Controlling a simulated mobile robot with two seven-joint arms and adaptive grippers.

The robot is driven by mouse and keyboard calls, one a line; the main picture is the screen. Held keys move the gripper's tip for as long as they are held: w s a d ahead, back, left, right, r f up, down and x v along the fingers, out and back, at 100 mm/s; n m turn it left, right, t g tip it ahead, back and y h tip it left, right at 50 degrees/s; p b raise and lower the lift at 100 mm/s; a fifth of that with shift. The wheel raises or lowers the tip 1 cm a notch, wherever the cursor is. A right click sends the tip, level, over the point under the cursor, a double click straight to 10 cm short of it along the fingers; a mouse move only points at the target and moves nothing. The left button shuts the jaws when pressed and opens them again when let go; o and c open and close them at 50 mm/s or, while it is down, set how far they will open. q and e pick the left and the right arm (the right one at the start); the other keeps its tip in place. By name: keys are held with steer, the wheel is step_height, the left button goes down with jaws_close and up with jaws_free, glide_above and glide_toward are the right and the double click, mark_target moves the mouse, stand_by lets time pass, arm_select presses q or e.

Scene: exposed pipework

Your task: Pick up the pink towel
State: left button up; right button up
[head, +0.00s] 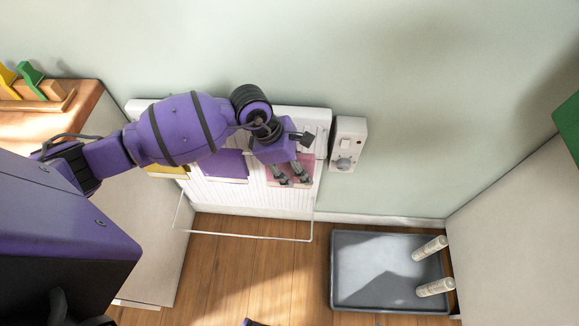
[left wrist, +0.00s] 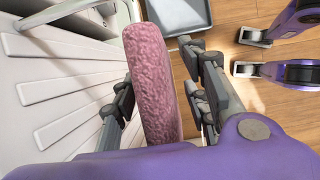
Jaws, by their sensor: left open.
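The pink towel (head: 310,163) hangs on the white ribbed radiator rack against the wall in the head view. My left gripper (head: 293,181) reaches down over it and hides part of it. In the left wrist view, the pink towel (left wrist: 153,75) is a thick textured strip standing between the two fingers of my left gripper (left wrist: 163,95). The gripper is open, with a finger on each side of the towel. A gap shows on the finger side toward the rack.
A purple towel (head: 223,164) and a partly hidden yellow towel hang on the same rack (head: 318,116), left of the pink one. A thin wire rail (head: 245,237) projects in front. A wall control box (head: 348,143) is close on the right. A grey tray (head: 375,270) with pale posts lies on the floor.

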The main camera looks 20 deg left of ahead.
arm_select(q)
steer(key=shift+f, duration=0.25)
stand_by(0.4)
jaws_close()
